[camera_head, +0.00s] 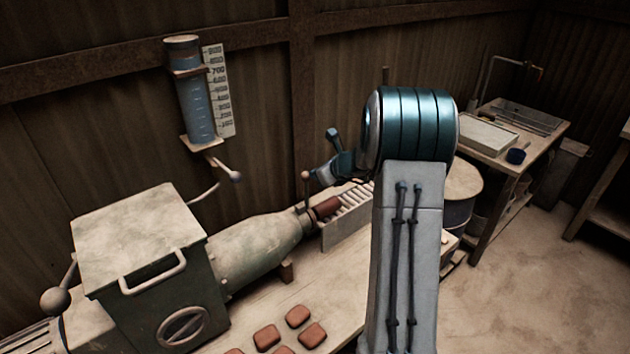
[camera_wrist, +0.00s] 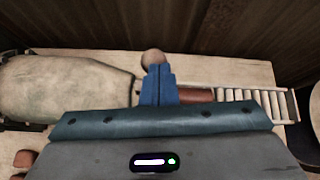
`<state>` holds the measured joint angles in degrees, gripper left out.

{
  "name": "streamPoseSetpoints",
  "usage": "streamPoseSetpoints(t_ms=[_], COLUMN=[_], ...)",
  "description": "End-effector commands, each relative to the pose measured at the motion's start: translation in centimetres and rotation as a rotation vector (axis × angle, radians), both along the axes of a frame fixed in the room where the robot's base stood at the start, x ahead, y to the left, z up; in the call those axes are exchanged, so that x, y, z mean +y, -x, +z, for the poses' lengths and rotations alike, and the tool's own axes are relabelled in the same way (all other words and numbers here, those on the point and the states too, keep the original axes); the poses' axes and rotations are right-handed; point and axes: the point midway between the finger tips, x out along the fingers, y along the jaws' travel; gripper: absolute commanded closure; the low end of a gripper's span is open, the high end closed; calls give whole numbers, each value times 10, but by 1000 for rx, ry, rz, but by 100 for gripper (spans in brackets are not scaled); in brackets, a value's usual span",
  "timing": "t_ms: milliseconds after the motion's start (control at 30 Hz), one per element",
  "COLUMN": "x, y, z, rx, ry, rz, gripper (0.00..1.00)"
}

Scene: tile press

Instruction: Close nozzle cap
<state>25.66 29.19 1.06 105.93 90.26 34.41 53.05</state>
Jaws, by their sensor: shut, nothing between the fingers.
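The press has a grey tapered nozzle (camera_head: 262,246), also at the left of the wrist view (camera_wrist: 65,88). A red-brown clay piece (camera_head: 326,207) lies just beyond its mouth, and it also shows in the wrist view (camera_wrist: 196,95). A thin lever with a round knob (camera_head: 305,175) stands up at the mouth; the knob also shows in the wrist view (camera_wrist: 153,57). The cap itself is hard to make out. My gripper (camera_head: 315,182) is shut and empty close beside the knob. In the wrist view its blue fingers (camera_wrist: 157,72) partly cover the lever; contact cannot be told.
A slatted roller track (camera_head: 350,207) runs on from the nozzle. Several red tiles (camera_head: 298,316) lie on the bench in front. A water gauge (camera_head: 194,92) hangs on the wall, with a ball-ended lever (camera_head: 235,176) below. A side table (camera_head: 545,137) stands at right.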

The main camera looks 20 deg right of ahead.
Motion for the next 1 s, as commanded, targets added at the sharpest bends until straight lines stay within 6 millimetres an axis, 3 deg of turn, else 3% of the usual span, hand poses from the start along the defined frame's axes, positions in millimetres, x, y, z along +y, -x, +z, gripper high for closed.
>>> streamPoseSetpoints(t_ms=[400, 1000], x=[17, 18], y=[-18, -18], z=[4, 5], rx=[0, 1], ry=[-1, -2], rz=[15, 19], gripper=[100, 100])
